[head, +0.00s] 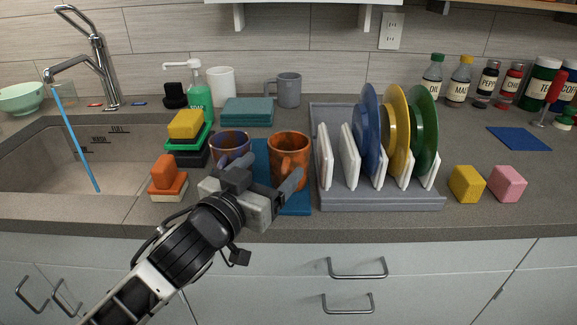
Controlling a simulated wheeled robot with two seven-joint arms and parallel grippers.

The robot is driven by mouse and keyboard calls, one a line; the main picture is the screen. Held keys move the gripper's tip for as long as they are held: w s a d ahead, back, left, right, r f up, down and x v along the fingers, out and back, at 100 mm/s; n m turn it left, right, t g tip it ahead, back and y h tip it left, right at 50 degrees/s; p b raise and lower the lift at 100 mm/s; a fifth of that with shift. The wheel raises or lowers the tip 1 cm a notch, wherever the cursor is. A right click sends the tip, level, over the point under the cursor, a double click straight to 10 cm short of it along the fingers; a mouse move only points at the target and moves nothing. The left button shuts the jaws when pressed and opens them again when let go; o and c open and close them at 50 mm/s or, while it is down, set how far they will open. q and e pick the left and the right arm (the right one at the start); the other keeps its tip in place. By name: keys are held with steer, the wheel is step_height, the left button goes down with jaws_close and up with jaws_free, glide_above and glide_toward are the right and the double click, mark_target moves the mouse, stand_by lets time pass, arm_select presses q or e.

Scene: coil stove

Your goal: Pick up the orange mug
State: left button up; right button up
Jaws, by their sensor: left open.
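The orange mug (290,150) stands upright on a blue mat (297,209) on the counter, left of the dish rack. Its handle faces the front, toward my gripper. My left gripper (267,178) is open, just in front of and to the left of the mug. One finger reaches up in front of the mug's lower part near the handle; I cannot tell whether it touches. A purple mug (230,145) stands close on the left, partly hidden behind the gripper. My right gripper is not in view.
A grey dish rack (385,201) with blue, yellow and green plates stands right of the mug. Stacked sponges (187,126) and the sink (90,160) are on the left. A grey mug (288,90) and folded teal cloths (247,112) are behind. Yellow (467,184) and pink (507,183) blocks sit at right.

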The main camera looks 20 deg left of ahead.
mark_target(279, 155)
arm_select(q)
steer(key=x, duration=0.4)
steer(key=shift+a+r+p, duration=0.15)
steer(key=shift+r+p, duration=0.1)
steer(key=shift+p, duration=0.15)
steer(key=shift+w, duration=0.55)
steer(key=c, duration=0.8)
steer(key=shift+c, duration=0.8)
